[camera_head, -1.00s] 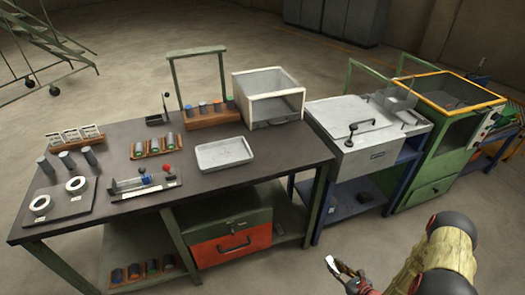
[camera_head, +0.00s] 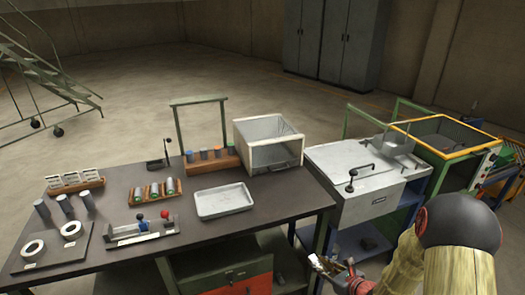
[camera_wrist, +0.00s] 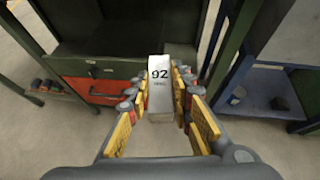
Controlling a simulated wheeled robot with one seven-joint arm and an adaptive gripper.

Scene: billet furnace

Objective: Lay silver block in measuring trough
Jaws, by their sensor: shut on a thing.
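My gripper (camera_wrist: 160,112) is shut on a silver block (camera_wrist: 159,82), with yellow-padded fingers on both sides of it. The block's pale top face is marked "92", with smaller unreadable lettering below. In the head view my gripper (camera_head: 335,268) is at the lower right, off the workbench's right front corner, with the block partly visible. A long, low fixture with a blue and a red knob, which looks like the measuring trough (camera_head: 128,239), sits near the bench's front edge, left of centre. No block can be made out in it.
The dark workbench (camera_head: 110,204) carries an empty-looking grey tray (camera_head: 223,200), an open pale box (camera_head: 268,145), wooden racks with cylinders (camera_head: 212,160) and a plate with two white rings (camera_head: 52,250). A grey-topped unit (camera_head: 368,180) stands right of the bench.

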